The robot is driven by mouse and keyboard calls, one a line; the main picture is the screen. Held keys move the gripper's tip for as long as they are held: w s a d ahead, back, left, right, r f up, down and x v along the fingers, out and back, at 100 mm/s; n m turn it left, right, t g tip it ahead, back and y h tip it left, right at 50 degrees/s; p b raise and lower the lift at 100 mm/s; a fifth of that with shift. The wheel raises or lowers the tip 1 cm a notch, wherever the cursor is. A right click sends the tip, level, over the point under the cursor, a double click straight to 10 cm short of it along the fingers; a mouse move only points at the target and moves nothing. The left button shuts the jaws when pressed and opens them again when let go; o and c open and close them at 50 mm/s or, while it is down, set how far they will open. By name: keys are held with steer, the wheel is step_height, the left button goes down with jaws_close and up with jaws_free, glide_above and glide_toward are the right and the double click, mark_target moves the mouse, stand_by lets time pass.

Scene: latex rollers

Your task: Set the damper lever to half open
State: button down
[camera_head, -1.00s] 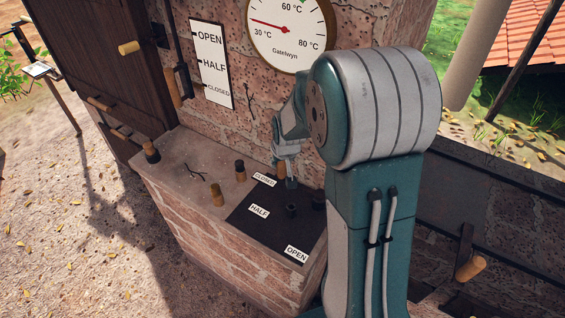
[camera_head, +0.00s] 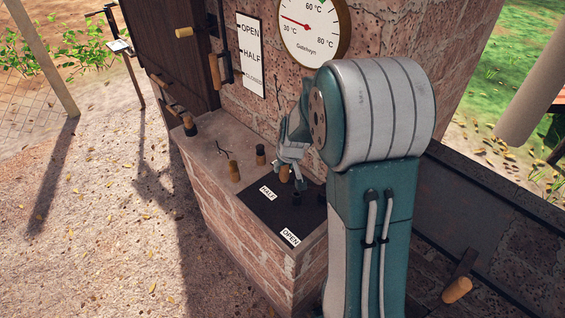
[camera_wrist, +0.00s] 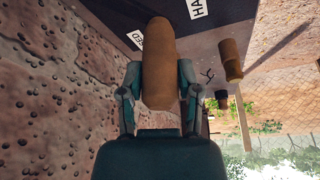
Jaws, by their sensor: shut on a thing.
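The damper lever shows as a brown wooden handle (camera_wrist: 160,68) between my fingers in the wrist view. In the head view its handle (camera_head: 284,174) stands over the dark plate (camera_head: 254,207) on the brick block, just behind the HALF label (camera_head: 268,193). The OPEN label (camera_head: 290,238) lies at the plate's near end. The CLOSED label (camera_wrist: 135,38) shows in part beside the handle in the wrist view and is hidden in the head view. My gripper (camera_head: 288,165) is shut on the handle, its fingers (camera_wrist: 160,85) on both sides of it.
Small dark knobs (camera_head: 296,198) are on the plate. The wall holds a gauge (camera_head: 313,27), an OPEN/HALF/CLOSED sign (camera_head: 251,56) and another wooden-handled lever (camera_head: 222,73). Clear ground lies left of the block.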

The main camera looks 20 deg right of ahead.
steer(key=shift+s+a, duration=0.5)
steer(key=shift+c, duration=1.5)
jaws_free()
steer(key=v, duration=1.2)
